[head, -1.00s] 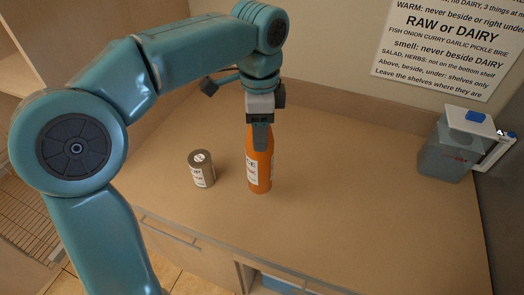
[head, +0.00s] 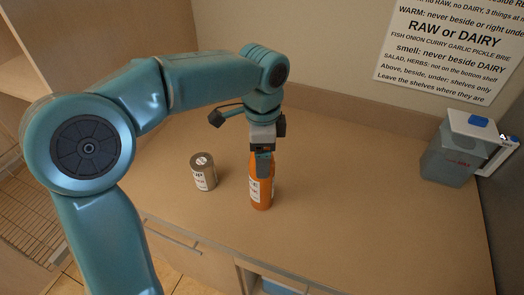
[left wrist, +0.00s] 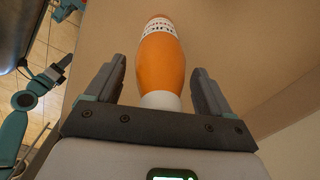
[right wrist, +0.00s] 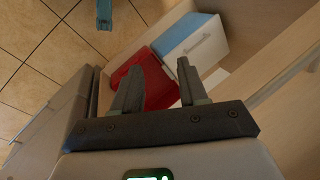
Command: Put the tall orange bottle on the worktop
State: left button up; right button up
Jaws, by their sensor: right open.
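The tall orange bottle (head: 262,192) is upright in the head view, with its base apparently on the worktop (head: 350,200). My left gripper (head: 263,163) is above it, pointing down, and hides its top. In the left wrist view the bottle (left wrist: 160,65) lies between the spread fingers of my left gripper (left wrist: 157,70).
A grey can (head: 203,173) stands left of the bottle. A clear jug with a white and blue lid (head: 457,150) is at the right end. The worktop between them is clear. A red object (right wrist: 155,80) shows beyond my right fingers.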

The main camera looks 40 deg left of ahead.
pick_arm(q)
jog(key=shift+r, duration=0.25)
notch_tip(320, 180, up, 11)
jog(key=shift+f+p, duration=0.1)
jog(key=shift+p, duration=0.65)
jog(key=shift+r, duration=0.5)
jog(key=shift+s, duration=0.15)
